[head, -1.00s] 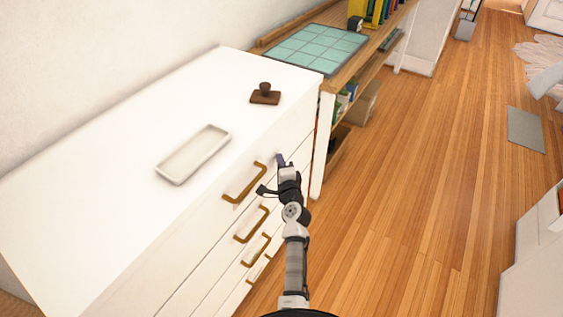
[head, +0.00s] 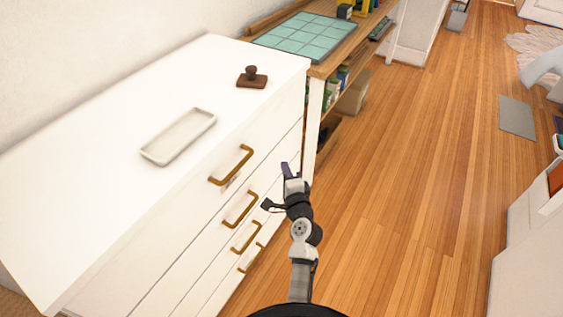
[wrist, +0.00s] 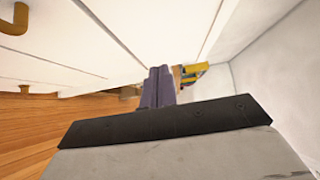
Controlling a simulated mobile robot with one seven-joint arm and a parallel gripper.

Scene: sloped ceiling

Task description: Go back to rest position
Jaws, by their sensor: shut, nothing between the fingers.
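My gripper (head: 286,169) is in front of the white dresser (head: 85,155), to the right of its top drawer handle in the head view. In the wrist view the purple fingers of my gripper (wrist: 157,88) are together with nothing between them. The dresser's front fills the upper part of that view. In the head view my arm reaches up from the bottom edge, bent, over the wooden floor.
On the dresser top are a white tray (head: 147,158) and a brown stamp-like object (head: 252,77). Brass handles (head: 232,166) stick out from the drawers. A wooden shelf (head: 322,68) with a teal grid mat (head: 304,36) stands beyond. The wooden floor (head: 420,150) at right is mostly clear.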

